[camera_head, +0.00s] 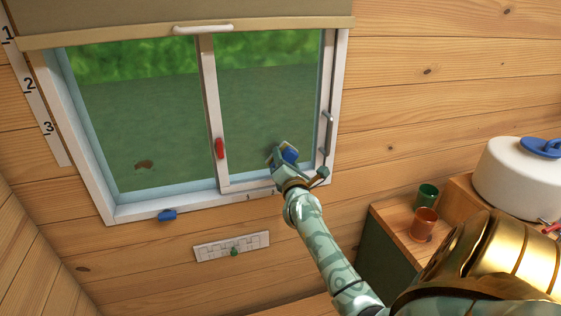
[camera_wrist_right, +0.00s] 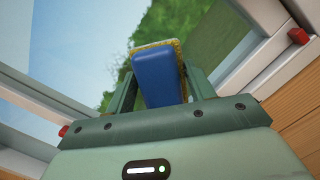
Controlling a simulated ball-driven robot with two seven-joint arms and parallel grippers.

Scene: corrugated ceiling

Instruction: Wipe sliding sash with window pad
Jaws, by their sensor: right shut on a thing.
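The window pad (camera_head: 289,154) has a blue handle and shows at the lower right of the sliding sash. In the right wrist view the pad (camera_wrist_right: 160,75) has a yellowish wiping edge at its far side. My right gripper (camera_head: 284,160) is shut on its blue handle; the gripper's two fingers (camera_wrist_right: 160,90) stand either side of it. The sliding sash (camera_head: 209,110) is the white-framed right pane, with a red latch (camera_head: 220,148) on its left stile. I cannot tell whether the pad touches the glass. A brown smudge (camera_head: 144,165) shows on the left pane. My left gripper is not in view.
A rolled blind (camera_head: 180,22) hangs over the window top. A grey handle (camera_head: 326,133) is on the right frame. Green (camera_head: 426,196) and orange (camera_head: 424,224) cups and a white container (camera_head: 517,178) stand right.

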